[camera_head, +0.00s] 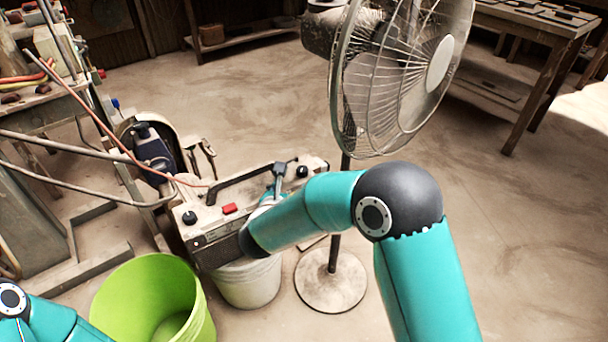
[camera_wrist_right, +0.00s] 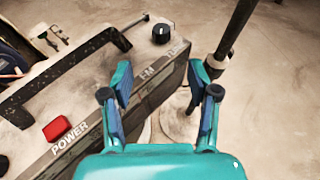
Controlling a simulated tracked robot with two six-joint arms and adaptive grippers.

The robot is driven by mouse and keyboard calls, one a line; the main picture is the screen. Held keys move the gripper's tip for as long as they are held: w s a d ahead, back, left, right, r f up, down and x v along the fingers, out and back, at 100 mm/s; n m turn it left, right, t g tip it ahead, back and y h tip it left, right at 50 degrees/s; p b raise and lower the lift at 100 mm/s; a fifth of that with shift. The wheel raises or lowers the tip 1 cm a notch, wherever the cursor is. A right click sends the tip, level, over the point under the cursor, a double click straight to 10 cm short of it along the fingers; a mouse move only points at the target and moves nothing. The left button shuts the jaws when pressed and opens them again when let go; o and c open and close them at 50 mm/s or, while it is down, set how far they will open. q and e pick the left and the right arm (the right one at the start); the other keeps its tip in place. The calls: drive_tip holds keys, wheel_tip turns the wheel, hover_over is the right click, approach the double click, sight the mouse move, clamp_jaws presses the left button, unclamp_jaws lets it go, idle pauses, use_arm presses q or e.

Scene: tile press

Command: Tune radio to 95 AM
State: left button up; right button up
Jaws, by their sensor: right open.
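The radio (camera_head: 192,238) is a worn, pale box with a dark handle and sits on a white bucket. In the right wrist view, the radio (camera_wrist_right: 95,118) shows a red button (camera_wrist_right: 57,129) above the word POWER and a black round knob (camera_wrist_right: 161,33) with a white mark. My right gripper (camera_head: 279,172) is over the radio's right part. In the wrist view, its fingers (camera_wrist_right: 163,82) are spread with nothing between them, short of the knob. The fingers and arm hide part of the radio's front; I cannot read the tuning scale. My left gripper is out of view.
A standing fan (camera_head: 398,75) rises just right of the radio; its pole (camera_wrist_right: 235,30) is close to my right gripper. A green bucket (camera_head: 150,290) stands front left. Cables and machinery crowd the left. The floor at right is mostly clear.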

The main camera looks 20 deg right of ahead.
sight(301, 169)
drive_tip(key=b+x, duration=0.2)
drive_tip(key=x, duration=1.4)
drive_tip(key=shift+s+f, duration=0.1)
clamp_jaws()
drive_tip(key=shift+a+m+g+h+p, duration=0.1)
drive_tip(key=shift+m+g+h+p, duration=0.4)
drive_tip(key=shift+m+h, duration=0.5)
drive_tip(key=shift+m+g+h, duration=0.8)
drive_tip(key=shift+m+g, duration=0.2)
unclamp_jaws()
drive_tip(key=v, duration=1.2)
